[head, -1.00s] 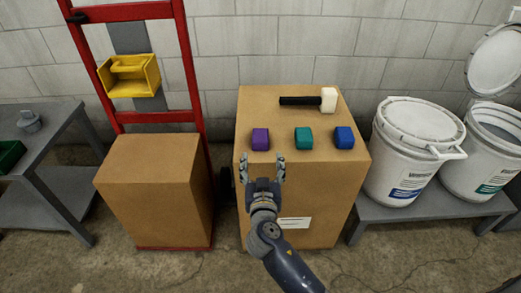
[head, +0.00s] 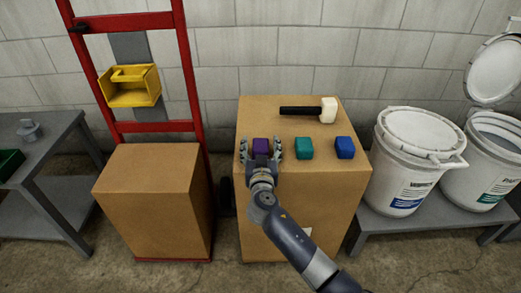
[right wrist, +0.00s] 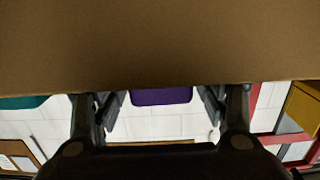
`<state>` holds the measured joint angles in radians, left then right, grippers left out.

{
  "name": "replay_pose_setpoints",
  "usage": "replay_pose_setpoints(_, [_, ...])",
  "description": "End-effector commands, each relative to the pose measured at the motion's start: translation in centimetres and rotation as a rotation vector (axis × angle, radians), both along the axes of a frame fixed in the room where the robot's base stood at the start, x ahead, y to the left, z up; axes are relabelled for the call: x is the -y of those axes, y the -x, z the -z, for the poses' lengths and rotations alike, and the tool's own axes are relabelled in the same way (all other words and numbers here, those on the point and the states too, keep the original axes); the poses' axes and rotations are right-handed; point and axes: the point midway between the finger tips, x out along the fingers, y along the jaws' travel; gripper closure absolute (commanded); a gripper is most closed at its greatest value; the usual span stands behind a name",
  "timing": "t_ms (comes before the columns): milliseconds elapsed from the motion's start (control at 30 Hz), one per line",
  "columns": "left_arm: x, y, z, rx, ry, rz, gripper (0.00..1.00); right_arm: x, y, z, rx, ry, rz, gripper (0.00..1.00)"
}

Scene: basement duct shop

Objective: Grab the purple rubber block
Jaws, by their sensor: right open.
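The purple rubber block (head: 261,146) sits on top of a tall cardboard box (head: 300,184), near its front left. My right gripper (head: 260,150) is open, with one finger on each side of the block in the head view. In the right wrist view the purple block (right wrist: 161,96) shows between the two open fingers (right wrist: 163,108), partly cut off by the box (right wrist: 160,45). I cannot tell whether the fingers touch it. My left gripper is not in view.
A teal block (head: 304,148) and a blue block (head: 345,147) stand to the right on the same box. A mallet (head: 328,110) lies behind them. White buckets (head: 410,165) stand on a low bench at right. A red hand truck (head: 188,80) with another box (head: 150,200) is at left.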

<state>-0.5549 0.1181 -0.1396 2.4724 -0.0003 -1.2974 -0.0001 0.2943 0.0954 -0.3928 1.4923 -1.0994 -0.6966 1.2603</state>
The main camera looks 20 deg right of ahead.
Motion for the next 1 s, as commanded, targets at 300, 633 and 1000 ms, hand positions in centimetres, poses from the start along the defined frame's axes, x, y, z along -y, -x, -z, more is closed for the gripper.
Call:
replay_pose_setpoints(300, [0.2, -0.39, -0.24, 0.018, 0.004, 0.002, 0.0, 0.08, -0.35, 0.05, -0.001, 0.0, -0.001, 0.4])
replay_pose_setpoints(633, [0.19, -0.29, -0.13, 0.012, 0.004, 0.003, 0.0, 0.07, -0.33, 0.04, -0.001, 0.0, -0.001, 0.75])
replay_pose_setpoints(1000, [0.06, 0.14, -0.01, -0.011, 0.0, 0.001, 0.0, 0.07, -0.33, -0.54, 0.0, -0.001, 0.0, 0.75])
